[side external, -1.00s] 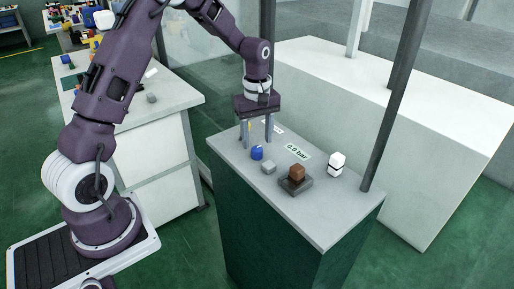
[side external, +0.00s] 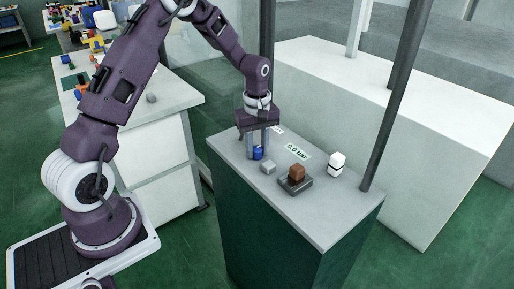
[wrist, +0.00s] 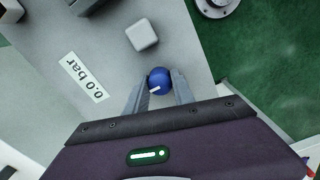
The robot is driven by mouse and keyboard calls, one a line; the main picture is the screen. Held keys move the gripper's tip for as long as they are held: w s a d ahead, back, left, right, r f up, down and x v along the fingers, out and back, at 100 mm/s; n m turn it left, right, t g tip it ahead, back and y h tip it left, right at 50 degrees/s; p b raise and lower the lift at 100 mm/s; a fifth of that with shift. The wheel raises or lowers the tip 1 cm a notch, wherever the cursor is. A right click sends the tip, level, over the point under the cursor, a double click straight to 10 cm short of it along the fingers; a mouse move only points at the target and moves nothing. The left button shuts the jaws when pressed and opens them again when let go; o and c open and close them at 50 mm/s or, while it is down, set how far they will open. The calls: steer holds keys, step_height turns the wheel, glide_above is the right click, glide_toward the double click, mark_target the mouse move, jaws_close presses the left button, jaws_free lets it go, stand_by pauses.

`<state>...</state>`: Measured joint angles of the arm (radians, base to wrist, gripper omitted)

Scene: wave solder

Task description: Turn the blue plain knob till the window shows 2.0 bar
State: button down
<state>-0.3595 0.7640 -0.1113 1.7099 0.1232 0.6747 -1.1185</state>
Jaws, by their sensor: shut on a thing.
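The blue plain knob (side external: 258,153) stands on the grey counter top. In the wrist view the blue knob (wrist: 159,79) is round, with a white mark pointing to the lower left. My gripper (side external: 258,155) has come down over it, with a finger on each side. In the wrist view my gripper (wrist: 160,88) is shut on the knob. The window (side external: 298,151) is a white label on the counter and reads 0.0 bar. It also shows in the wrist view (wrist: 84,77), turned on its side.
A grey block (side external: 268,167) sits close to the knob. A brown block on a dark base (side external: 296,183) and a white block with a black band (side external: 336,164) stand farther right. A dark post (side external: 390,100) rises at the counter's right edge.

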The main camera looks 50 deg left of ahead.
steer(key=m, duration=0.9)
steer(key=shift+m, duration=0.4)
steer(key=m, duration=0.4)
steer(key=shift+m, duration=0.3)
steer(key=m, duration=0.4)
steer(key=shift+m, duration=0.7)
steer(key=c, duration=1.1)
jaws_free()
steer(key=shift+o, duration=0.2)
